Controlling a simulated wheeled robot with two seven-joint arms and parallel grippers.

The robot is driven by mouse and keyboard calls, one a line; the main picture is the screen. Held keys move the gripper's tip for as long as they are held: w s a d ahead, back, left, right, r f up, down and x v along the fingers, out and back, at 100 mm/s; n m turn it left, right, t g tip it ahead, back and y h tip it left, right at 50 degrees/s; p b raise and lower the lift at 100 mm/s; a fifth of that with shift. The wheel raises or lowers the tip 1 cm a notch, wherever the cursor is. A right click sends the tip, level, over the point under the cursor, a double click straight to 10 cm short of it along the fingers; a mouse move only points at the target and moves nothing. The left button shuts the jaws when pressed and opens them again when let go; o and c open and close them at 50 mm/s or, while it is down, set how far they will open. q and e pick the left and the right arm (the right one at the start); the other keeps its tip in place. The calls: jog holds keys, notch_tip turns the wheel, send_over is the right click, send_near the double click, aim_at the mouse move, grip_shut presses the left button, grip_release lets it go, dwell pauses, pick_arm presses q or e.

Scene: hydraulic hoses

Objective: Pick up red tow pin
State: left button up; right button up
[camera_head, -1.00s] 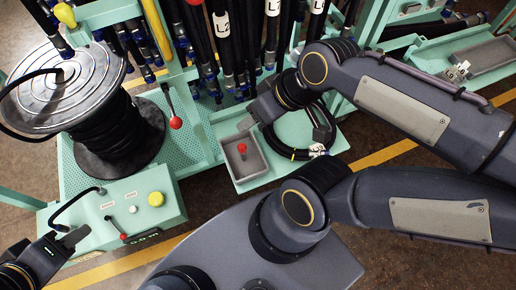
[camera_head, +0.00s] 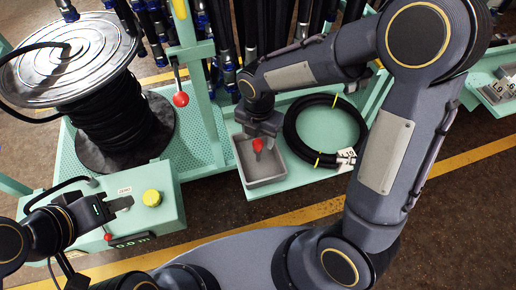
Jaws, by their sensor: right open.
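The red tow pin (camera_head: 258,146) stands in a small grey tray (camera_head: 264,184) on the green platform. My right gripper (camera_head: 262,130) is open and points down at the tray, right at the pin's head. The gripper partly overlaps the tray's back edge, and I cannot tell whether its fingers touch the pin. My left gripper (camera_head: 120,206) is at the lower left, over the green control box; its finger gap is not clear.
A coiled black hose (camera_head: 325,130) lies right of the tray. A red-knobbed lever (camera_head: 180,98) stands to the left, near a large hose reel (camera_head: 75,75). The control box (camera_head: 158,220) has a yellow button (camera_head: 152,198). Hoses hang behind the tray.

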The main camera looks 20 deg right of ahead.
aim_at(258, 142)
notch_tip(258, 142, down, 5)
jog(key=shift+a+b, duration=0.15)
jog(key=shift+b, duration=0.55)
grip_shut()
jog(key=shift+r, duration=0.15)
